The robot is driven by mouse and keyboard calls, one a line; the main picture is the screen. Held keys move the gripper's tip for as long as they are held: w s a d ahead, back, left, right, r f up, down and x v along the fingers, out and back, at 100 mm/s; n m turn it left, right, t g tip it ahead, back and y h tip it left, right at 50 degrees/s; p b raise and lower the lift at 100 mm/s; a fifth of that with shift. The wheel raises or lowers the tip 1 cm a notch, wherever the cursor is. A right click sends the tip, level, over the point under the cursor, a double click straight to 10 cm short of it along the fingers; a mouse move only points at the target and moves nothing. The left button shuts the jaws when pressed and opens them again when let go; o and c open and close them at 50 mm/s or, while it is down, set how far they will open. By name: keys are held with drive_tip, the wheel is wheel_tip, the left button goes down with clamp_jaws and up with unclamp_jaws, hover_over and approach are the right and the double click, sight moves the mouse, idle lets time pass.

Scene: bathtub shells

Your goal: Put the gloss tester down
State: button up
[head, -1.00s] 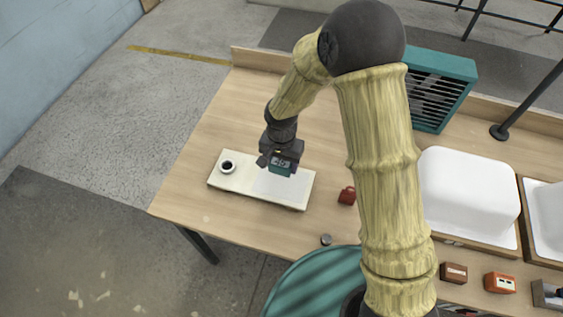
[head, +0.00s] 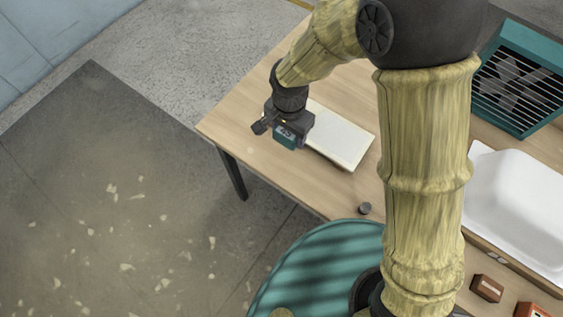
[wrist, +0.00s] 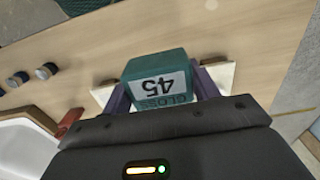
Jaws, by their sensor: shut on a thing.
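The gloss tester is a small teal box (head: 286,139) with a pale label. In the wrist view the tester (wrist: 157,72) shows "GLOSS 45", upside down. My gripper (head: 288,130) is shut on it, with one purple finger on each side in the wrist view. In the head view the tester hangs at the left front side of a white board (head: 345,135), over or near the wooden table's front left part. The board also shows behind the tester in the wrist view (wrist: 222,76). I cannot tell the tester's height above the table.
A grey puck (head: 365,208) lies near the table's front edge. A white tub shell (head: 520,200), a teal slatted box (head: 515,85) and a red-brown box (head: 487,288) are at the right. In the wrist view a red object (wrist: 70,122) lies left of the board.

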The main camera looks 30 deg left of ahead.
drive_tip(key=shift+s+a, duration=0.25)
drive_tip(key=shift+s, duration=0.2)
drive_tip(key=shift+s+a, duration=0.2)
drive_tip(key=shift+s, duration=0.25)
hover_over(282, 160)
drive_tip(key=shift+f, duration=2.9)
drive_tip(key=shift+f+p, duration=0.35)
drive_tip(key=shift+f, duration=1.75)
drive_tip(key=shift+f, duration=0.1)
drive_tip(key=o, duration=0.9)
